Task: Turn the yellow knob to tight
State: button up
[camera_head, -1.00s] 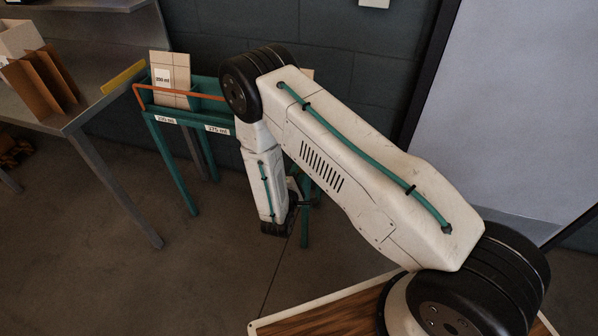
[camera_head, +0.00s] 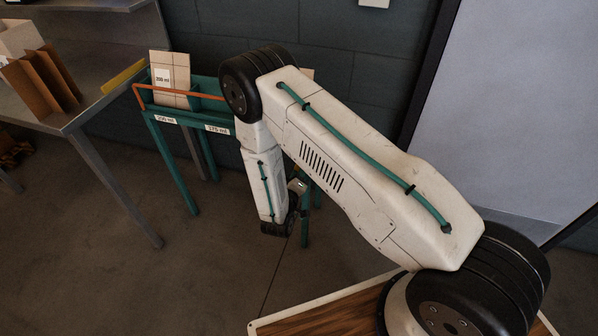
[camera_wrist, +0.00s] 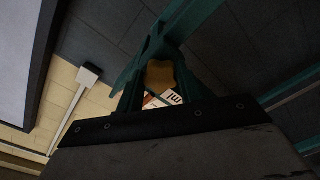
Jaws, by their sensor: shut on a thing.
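The yellow knob (camera_wrist: 160,72) shows as a dull yellow-brown lobed shape near the middle of the wrist view. My gripper (camera_wrist: 162,88) is shut on it, with a dark finger on either side. A white label with black letters (camera_wrist: 174,97) shows just below the knob, partly hidden. The teal stand (camera_head: 174,117) carries labelled bays in the head view, and its teal bars also show around the knob in the wrist view (camera_wrist: 188,20). In the head view my arm covers the right part of the stand and most of the gripper. No tightness mark can be read.
A metal table (camera_head: 100,105) with brown cardboard dividers (camera_head: 42,82) stands at the left. Dark wall lies behind. The floor in front of the stand is clear.

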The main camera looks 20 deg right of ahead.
jog(key=shift+m, duration=3.5)
jog(key=shift+f, duration=0.1)
jog(key=o, duration=1)
jog(key=shift+a, duration=0.1)
